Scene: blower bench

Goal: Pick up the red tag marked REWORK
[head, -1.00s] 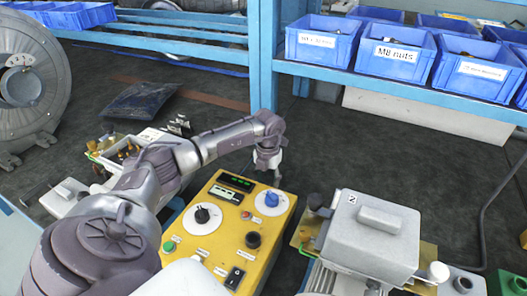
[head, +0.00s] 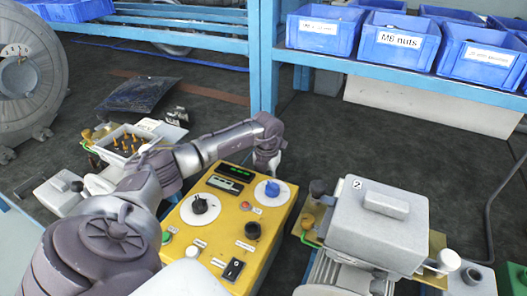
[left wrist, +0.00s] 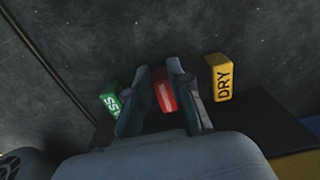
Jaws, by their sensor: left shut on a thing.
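The red tag (left wrist: 164,95) shows in the left wrist view as a small red block with a pale marking too small to read. My left gripper (left wrist: 160,92) has its fingers on either side of the tag and is shut on it. In the head view my left gripper (head: 268,160) is behind the far edge of the yellow control box, and the tag is hidden there. A green tag (left wrist: 110,101) stands left of the fingers, and a yellow tag marked DRY (left wrist: 220,77) stands to the right. My right gripper is not in view.
The yellow control box (head: 215,232) with knobs is in front of my left gripper. A grey motor with a box marked 2 (head: 375,228) stands to the right. An open terminal box (head: 125,146) is at left. Blue bins (head: 398,43) fill the shelf behind.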

